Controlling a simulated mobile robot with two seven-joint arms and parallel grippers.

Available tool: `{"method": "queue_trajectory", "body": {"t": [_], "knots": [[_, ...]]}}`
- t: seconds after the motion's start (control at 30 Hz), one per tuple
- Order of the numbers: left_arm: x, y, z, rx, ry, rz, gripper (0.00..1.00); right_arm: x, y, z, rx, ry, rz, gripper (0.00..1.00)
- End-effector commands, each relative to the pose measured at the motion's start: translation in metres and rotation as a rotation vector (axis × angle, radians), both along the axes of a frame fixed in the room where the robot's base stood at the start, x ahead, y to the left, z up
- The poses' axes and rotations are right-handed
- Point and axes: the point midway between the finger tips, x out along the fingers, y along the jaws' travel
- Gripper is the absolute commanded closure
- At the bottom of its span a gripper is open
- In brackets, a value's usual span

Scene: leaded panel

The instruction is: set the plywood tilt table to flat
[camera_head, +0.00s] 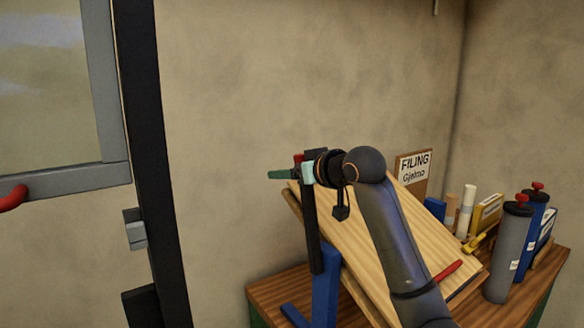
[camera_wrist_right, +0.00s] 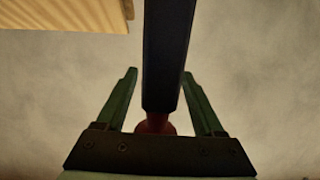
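The plywood tilt table (camera_head: 365,235) stands steeply tilted on a wooden bench in the head view; its edge also shows in the right wrist view (camera_wrist_right: 65,14). A dark upright bar (camera_head: 311,215) with a red knob (camera_head: 299,157) stands at its left side, above a blue support (camera_head: 325,285). My right gripper (camera_head: 281,174) is at the bar's top. In the right wrist view its green fingers (camera_wrist_right: 159,73) are spread, one on each side of the dark bar, with the red knob (camera_wrist_right: 154,125) near the palm. Contact is unclear. My left gripper is not in view.
The bench (camera_head: 277,290) carries grey (camera_head: 508,250) and blue bottles with red caps at the right, a yellow box (camera_head: 487,213) and a red-handled tool (camera_head: 447,271). A sign (camera_head: 413,169) is behind. A grey-framed window (camera_head: 75,180) is at the left.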

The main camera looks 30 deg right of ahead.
Motion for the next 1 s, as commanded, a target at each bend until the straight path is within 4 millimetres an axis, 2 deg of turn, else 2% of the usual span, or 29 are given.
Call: {"method": "queue_trajectory", "body": {"t": [0.37, 0.47, 0.8, 1.0], "knots": [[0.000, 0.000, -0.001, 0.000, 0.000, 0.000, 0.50, -0.006, -0.003, 0.007, -0.002, -0.013, -0.006, 0.25], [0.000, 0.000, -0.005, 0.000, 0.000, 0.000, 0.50, -0.018, -0.004, 0.010, -0.002, -0.015, -0.005, 0.25], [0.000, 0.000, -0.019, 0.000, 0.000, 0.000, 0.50, -0.088, -0.009, 0.029, -0.004, -0.013, -0.006, 0.25], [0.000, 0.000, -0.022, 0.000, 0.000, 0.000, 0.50, -0.115, -0.011, 0.037, -0.002, -0.011, -0.004, 0.25]]}}
